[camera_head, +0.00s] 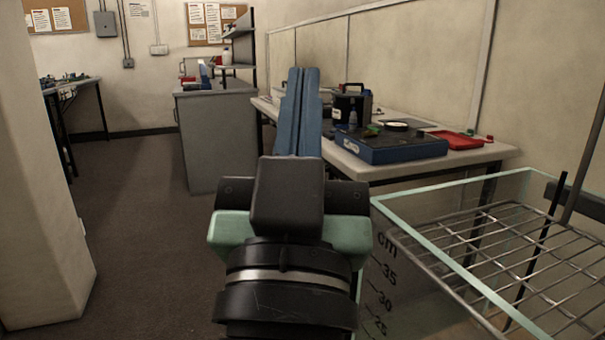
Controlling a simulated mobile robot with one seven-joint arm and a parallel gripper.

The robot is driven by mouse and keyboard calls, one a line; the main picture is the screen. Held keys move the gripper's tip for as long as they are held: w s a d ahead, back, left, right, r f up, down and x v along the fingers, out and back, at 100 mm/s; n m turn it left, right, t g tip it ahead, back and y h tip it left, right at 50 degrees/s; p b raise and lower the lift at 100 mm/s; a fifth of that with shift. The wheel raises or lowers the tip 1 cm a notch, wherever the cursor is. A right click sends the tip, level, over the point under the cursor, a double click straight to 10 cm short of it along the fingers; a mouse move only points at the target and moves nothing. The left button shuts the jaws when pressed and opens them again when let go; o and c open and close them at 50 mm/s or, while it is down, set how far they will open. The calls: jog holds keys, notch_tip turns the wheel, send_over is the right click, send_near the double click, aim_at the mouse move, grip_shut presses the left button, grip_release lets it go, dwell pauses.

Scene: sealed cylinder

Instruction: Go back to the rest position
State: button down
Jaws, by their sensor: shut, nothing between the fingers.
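My gripper (304,72) is in the middle of the head view, pointing away from me. Its two long blue fingers lie side by side with only a thin dark line between them, shut and empty. Its dark and pale green body is in front of the fingers. The fingertips show against the wall and the left end of the workbench (468,158) and appear apart from both. No rest mount or marker for the arm shows in this view.
A clear glass tank (408,290) with a centimetre scale and a metal wire rack (500,245) stands close at the right. The workbench holds a blue case (393,150) and a red tray (457,139). A grey cabinet (215,140) stands behind. A pale pillar is at left; dark floor between is clear.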

jog(key=s+r+t+y+p, duration=0.1)
jog(key=s+r+p, duration=0.1)
jog(key=r+p, duration=1.7)
jog(key=s+r+n+t+p, duration=0.1)
jog(key=s+r+p, duration=0.1)
jog(key=r+p, duration=1.7)
notch_tip(320, 180, up, 7)
jog(key=shift+s+r+y, duration=0.1)
jog(key=shift+s+y, duration=0.25)
jog(key=shift+y, duration=0.05)
